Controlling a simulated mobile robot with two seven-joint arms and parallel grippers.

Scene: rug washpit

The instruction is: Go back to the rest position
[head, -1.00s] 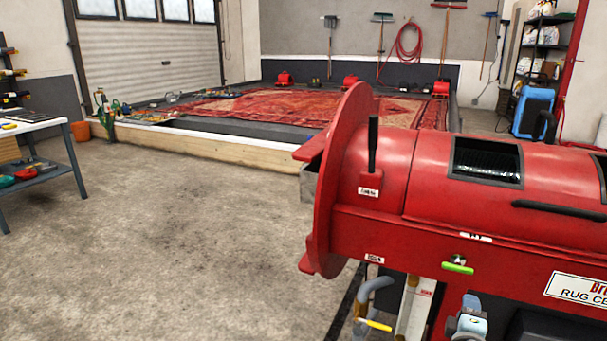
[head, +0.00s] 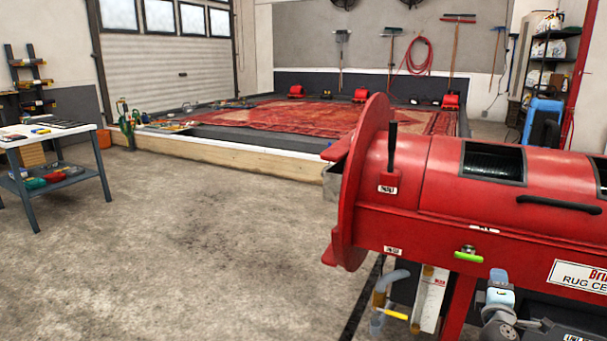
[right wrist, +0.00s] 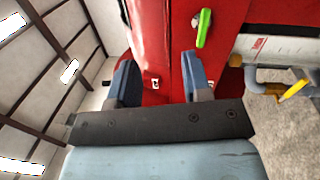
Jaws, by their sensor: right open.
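My right gripper (head: 498,280) shows low at the right in the head view, in front of the red rug centrifuge (head: 445,215). In the right wrist view its two blue fingers (right wrist: 157,72) stand wide apart with nothing between them. They point toward the red body of the machine (right wrist: 163,30); whether they touch it I cannot tell. A green-handled valve (head: 468,257) is just left of and above the gripper in the head view, and shows beyond the fingers in the wrist view (right wrist: 203,28). My left gripper is not in view.
Grey pipes with a yellow-handled valve (head: 395,315) hang under the drum. A workbench (head: 97,145) stands at the left. A washpit with a wooden edge (head: 235,158) and a red rug (head: 290,115) lies behind. The concrete floor (head: 200,230) between is clear.

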